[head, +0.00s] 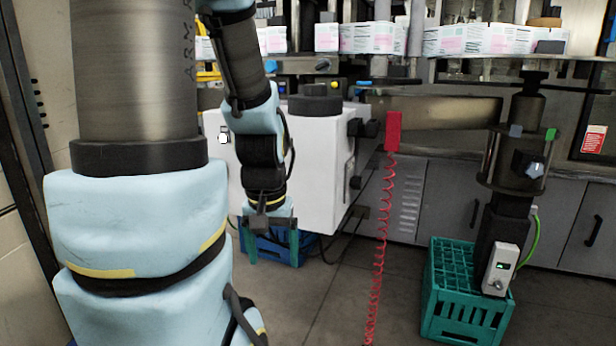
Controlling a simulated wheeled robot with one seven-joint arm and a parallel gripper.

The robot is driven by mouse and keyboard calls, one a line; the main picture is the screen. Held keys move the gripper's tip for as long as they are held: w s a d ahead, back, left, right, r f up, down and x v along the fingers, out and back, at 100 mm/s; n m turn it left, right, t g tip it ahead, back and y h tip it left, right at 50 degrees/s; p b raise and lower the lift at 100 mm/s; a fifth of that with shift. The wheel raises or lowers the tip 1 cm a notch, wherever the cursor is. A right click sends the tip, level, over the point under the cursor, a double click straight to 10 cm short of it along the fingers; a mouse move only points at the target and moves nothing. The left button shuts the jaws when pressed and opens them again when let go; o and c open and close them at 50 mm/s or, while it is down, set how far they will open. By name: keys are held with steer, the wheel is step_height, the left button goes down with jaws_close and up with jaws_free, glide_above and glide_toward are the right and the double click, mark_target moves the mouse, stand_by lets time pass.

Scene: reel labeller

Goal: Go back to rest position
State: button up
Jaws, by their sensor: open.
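My gripper (269,241) is at the end of my light-blue arm, left of the picture's middle. It points down with its two fingers apart and nothing between them. It hangs in front of a white machine box (318,180), near that box's lower edge. A blue crate (290,247) stands on the floor behind the gripper and is partly hidden by it. My upper arm fills much of the left side and hides what is behind it.
A red block on a coiled red cord (381,230) hangs right of the white box. A green crate (466,318) stands at right under a dark post. White cartons (370,38) line the shelf above. Grey cabinets (449,200) stand behind. Floor between the crates (345,300) is mostly clear.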

step_height(320, 180, up, 21)
steer(key=p, duration=1.9)
steer(key=shift+r, duration=0.15)
steer(key=shift+d, duration=0.1)
